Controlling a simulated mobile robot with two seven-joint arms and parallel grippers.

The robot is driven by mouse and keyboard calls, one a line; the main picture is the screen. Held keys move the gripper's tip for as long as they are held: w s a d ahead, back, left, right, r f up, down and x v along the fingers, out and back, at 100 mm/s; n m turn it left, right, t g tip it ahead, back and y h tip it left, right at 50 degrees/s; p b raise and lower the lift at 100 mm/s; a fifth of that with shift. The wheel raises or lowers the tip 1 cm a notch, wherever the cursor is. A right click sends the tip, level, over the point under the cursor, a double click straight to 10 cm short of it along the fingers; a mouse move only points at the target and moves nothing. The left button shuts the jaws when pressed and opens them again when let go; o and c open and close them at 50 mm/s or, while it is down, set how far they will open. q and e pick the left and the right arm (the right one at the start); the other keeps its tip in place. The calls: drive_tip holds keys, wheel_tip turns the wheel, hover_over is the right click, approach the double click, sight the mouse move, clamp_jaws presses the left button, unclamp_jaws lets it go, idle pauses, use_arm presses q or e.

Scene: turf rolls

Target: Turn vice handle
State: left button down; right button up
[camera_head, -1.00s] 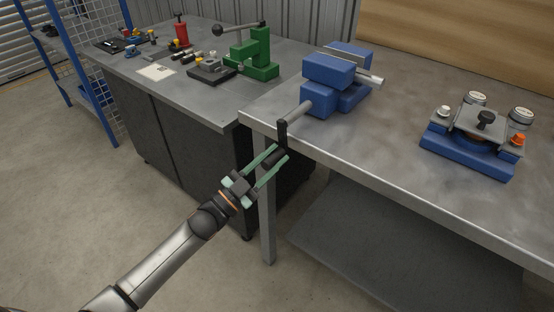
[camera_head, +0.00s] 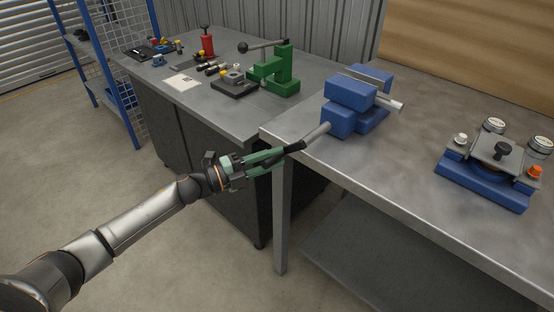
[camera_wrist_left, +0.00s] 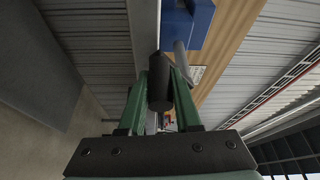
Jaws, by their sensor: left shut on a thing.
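The blue vice (camera_head: 350,93) is on the near metal workbench, its grey screw shaft (camera_head: 318,134) reaching out past the bench's left edge. The black vice handle (camera_head: 293,147) sits at the shaft's outer end and points left, tilted slightly down. My left gripper (camera_head: 279,156), with green fingers, is shut on the handle's grip. In the left wrist view the black grip (camera_wrist_left: 160,84) lies between the two green fingers (camera_wrist_left: 159,98), with the shaft (camera_wrist_left: 181,58) and part of the blue vice (camera_wrist_left: 201,22) beyond. My right gripper is not in view.
A blue fixture (camera_head: 485,185) with gauges stands on the right of the near bench (camera_head: 400,180). The far bench (camera_head: 215,105) carries a green press (camera_head: 280,75), a red bottle-like tool (camera_head: 206,42) and small parts. The near bench's leg (camera_head: 281,225) is below my gripper.

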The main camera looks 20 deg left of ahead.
use_arm(q)
drive_tip(key=shift+w+a+r+m+p, duration=0.1)
drive_tip(key=shift+a+r+m+p, duration=0.2)
drive_tip(key=shift+r+m, duration=0.2)
drive_tip(key=shift+w+a+r+m+g+y+p, duration=0.1)
drive_tip(key=shift+a+r+m+g+y+p, duration=0.1)
drive_tip(key=shift+r+m+g+y+p, duration=0.45)
drive_tip(key=m+p, duration=0.1)
drive_tip(key=r+m+p, duration=0.1)
drive_tip(key=m+p, duration=0.1)
drive_tip(key=shift+w+a+r+y, duration=0.1)
drive_tip(key=shift+w+a+y, duration=0.05)
drive_tip(key=shift+a+y, duration=0.15)
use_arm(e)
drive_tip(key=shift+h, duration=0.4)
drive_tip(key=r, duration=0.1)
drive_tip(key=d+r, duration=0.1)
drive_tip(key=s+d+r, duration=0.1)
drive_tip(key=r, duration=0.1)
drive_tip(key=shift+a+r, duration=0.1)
use_arm(q)
drive_tip(key=c, duration=0.6)
unclamp_jaws()
